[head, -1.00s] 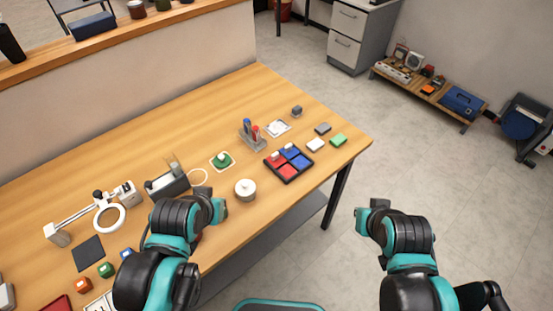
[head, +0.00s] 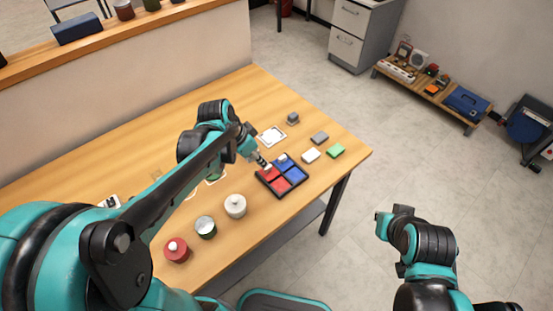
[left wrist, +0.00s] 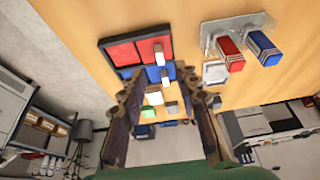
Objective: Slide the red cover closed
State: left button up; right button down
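A black-framed tray (head: 282,195) lies near the right end of the table, with red and blue panels. The red cover (head: 267,175) on its left side carries a white knob (head: 268,167); the blue cover (head: 284,160) beside it has another. My left gripper (head: 261,160) is just above the red cover's knob, apparently not holding it. In the left wrist view the fingers (left wrist: 165,105) are spread and empty, with the red cover (left wrist: 151,48) and its knob (left wrist: 158,54) ahead of them. My right gripper (head: 382,222) hangs off the table at the right; its fingers are unclear.
White (head: 311,155), green (head: 336,151) and grey (head: 320,138) blocks lie right of the tray. A white lidded jar (head: 235,206), a green jar (head: 205,228) and a red jar (head: 176,250) stand left of it. Red and blue handled items (left wrist: 230,48) stand beside the tray.

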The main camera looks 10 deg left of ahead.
aim_at(269, 170)
pick_arm(q)
jog(key=shift+w+d+f, duration=0.1)
jog(key=shift+w+f, duration=0.2)
jog(key=shift+f, duration=0.05)
jog(key=b+x, duration=0.3)
jog(key=x, duration=0.4)
jog(key=shift+d+f, duration=0.1)
grip_shut()
